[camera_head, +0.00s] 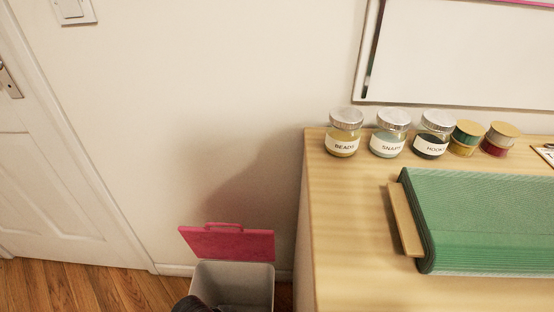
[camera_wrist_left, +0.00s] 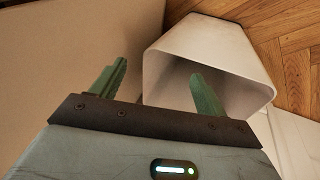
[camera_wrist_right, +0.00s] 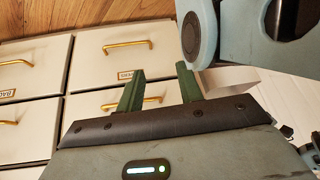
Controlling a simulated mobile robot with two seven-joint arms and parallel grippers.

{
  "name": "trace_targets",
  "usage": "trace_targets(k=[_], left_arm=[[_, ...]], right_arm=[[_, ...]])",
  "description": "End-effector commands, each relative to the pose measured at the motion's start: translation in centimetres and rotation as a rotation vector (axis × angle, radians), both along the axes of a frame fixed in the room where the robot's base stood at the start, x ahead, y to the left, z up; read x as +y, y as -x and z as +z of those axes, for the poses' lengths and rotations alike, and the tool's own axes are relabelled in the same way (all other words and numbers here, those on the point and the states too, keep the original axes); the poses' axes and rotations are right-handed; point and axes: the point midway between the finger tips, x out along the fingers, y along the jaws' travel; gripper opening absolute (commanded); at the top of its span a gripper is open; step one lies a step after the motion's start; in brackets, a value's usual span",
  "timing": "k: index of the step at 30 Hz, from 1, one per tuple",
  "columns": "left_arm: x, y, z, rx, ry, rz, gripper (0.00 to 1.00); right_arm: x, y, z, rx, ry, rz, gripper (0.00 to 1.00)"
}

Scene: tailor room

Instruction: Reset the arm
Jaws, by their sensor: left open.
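My left gripper (camera_wrist_left: 155,72) is open and empty. Its green fingers stand apart in front of the mouth of a light grey bin (camera_wrist_left: 254,90) in the left wrist view. In the head view only a dark part, likely of my left arm, shows at the bottom edge by the bin (camera_head: 262,285). My right gripper (camera_wrist_right: 160,69) is open with nothing between its fingers, facing white drawers in the right wrist view. The right gripper is outside the head view.
The bin's pink lid (camera_head: 228,243) stands raised. A wooden-topped cabinet (camera_head: 345,250) to its right bears labelled jars (camera_head: 389,146), thread spools (camera_head: 467,138) and a green fabric roll (camera_head: 490,215). White drawers (camera_wrist_right: 120,55) have brass handles. A white door (camera_head: 60,190) is at left.

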Motion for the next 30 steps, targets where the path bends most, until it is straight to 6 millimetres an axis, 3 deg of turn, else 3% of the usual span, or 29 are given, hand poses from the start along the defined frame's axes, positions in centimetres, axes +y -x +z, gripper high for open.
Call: trace_targets(k=[1,7,13,20,27,30], left_arm=[[-0.3,1.5,1.0,-0.016,0.025,0.006,0.75],[-0.2,6.3,2.6,-0.105,0.079,0.035,0.75],[1.3,10.9,5.3,-0.206,0.082,0.071,0.75],[4.4,15.8,10.0,-0.344,0.023,0.101,0.75],[8.6,19.9,16.3,-0.508,-0.091,0.101,0.75],[10.0,21.1,18.4,-0.563,-0.136,0.093,0.75]], right_arm=[[0.1,-0.2,1.6,-0.01,-0.002,-0.001,0.36],[0.3,-0.5,4.8,-0.03,-0.008,-0.003,0.36],[0.6,-1.4,8.2,-0.057,-0.014,-0.004,0.36],[0.8,-2.8,12.6,-0.103,-0.018,-0.007,0.36],[0.9,-6.3,18.1,-0.206,-0.022,-0.012,0.36],[0.9,-7.1,19.6,-0.232,-0.023,-0.013,0.36]])
